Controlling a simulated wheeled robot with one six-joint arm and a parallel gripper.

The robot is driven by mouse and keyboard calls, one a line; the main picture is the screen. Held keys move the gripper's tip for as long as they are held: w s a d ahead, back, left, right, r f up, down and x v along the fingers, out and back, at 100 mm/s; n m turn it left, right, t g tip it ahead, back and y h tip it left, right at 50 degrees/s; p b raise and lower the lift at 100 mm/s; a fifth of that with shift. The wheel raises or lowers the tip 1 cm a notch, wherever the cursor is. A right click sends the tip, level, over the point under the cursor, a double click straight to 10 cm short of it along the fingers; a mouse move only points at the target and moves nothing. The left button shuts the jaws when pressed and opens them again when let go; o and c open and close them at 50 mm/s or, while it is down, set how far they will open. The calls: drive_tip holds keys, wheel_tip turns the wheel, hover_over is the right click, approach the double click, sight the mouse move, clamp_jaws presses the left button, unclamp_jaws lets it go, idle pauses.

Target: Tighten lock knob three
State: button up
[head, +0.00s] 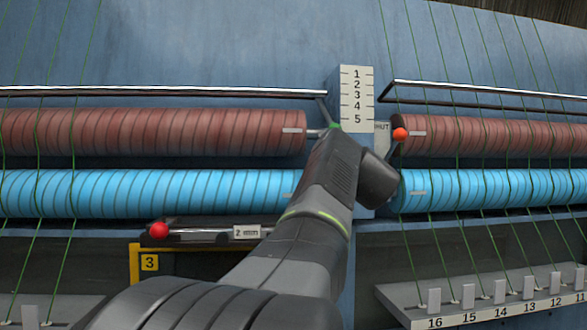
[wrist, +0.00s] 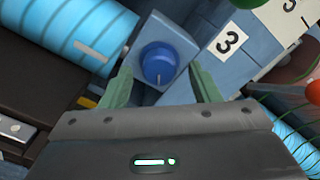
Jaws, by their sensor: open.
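A round blue knob (wrist: 158,65) with a pale pointer line sits on a blue-grey block (wrist: 175,40) in the wrist view. A white plate with a black 3 (wrist: 229,40) is beside the block on the right. My gripper (wrist: 160,75) is open and empty, with one green finger to each side of the knob in the picture. I see no finger touching the knob, and cannot tell how far the tips are from it. In the head view my arm hides the knob and most of my gripper.
Brown rollers (head: 220,132) and blue rollers (head: 120,193) run left and right of a numbered scale (head: 357,97). Red-orange balls stand on a lever (head: 400,134) and at a lower bar's end (head: 158,230). Green strands cross both sides. A numbered shelf (head: 470,312) is low right.

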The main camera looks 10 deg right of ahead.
drive_tip(key=shift+w, duration=0.7)
drive_tip(key=c, duration=1)
